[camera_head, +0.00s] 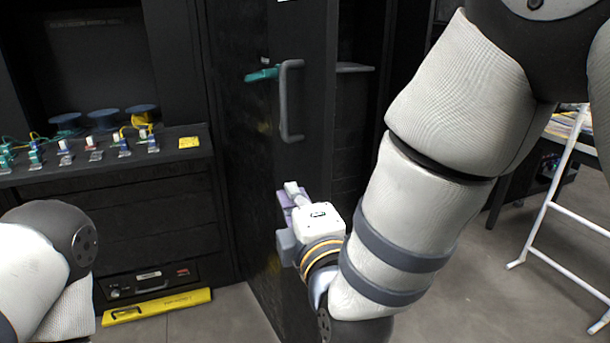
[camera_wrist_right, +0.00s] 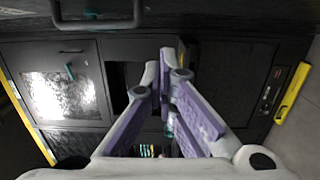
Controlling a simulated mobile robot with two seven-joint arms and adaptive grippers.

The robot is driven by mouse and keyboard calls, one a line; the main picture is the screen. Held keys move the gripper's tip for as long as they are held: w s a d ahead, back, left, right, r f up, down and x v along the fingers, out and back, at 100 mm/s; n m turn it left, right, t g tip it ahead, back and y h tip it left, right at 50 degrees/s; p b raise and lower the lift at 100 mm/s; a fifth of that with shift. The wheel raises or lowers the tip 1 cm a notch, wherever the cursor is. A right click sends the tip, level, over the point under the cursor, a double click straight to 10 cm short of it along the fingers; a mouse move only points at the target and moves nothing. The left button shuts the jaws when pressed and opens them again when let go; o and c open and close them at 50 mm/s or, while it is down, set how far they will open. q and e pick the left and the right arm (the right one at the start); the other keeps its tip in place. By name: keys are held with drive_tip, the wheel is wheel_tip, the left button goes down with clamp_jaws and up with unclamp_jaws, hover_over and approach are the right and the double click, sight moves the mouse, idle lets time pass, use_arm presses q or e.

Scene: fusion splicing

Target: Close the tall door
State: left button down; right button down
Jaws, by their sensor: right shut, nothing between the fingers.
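The tall black door (camera_head: 238,150) stands in the middle of the head view, swung out at an angle from the black cabinet. Its grey vertical bar handle (camera_head: 288,100) is on the panel near its right edge. My right gripper (camera_head: 290,190) is below the handle, in front of the panel, with its lilac fingers shut and empty. I cannot tell whether it touches the door. In the right wrist view the fingertips (camera_wrist_right: 166,68) meet, and a grey handle (camera_wrist_right: 97,22) shows at the top. My left arm shows at the lower left, but its gripper is out of view.
A shelf (camera_head: 190,142) at left carries blue spools (camera_head: 104,118) and several small connectors. A yellow level-like bar (camera_head: 157,306) lies on the floor below it. A white folding frame (camera_head: 545,215) stands at right. The grey floor between is mostly clear.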

sight(301, 167)
drive_tip(key=shift+w+d+f, duration=0.1)
drive_tip(key=shift+w+d, duration=0.15)
drive_tip(key=shift+w, duration=1.6)
drive_tip(key=shift+w+d, duration=0.2)
drive_tip(key=shift+w, duration=1.65)
drive_tip(key=shift+w+d+f, duration=0.1)
drive_tip(key=shift+w+d, duration=0.15)
drive_tip(key=shift+w, duration=1.6)
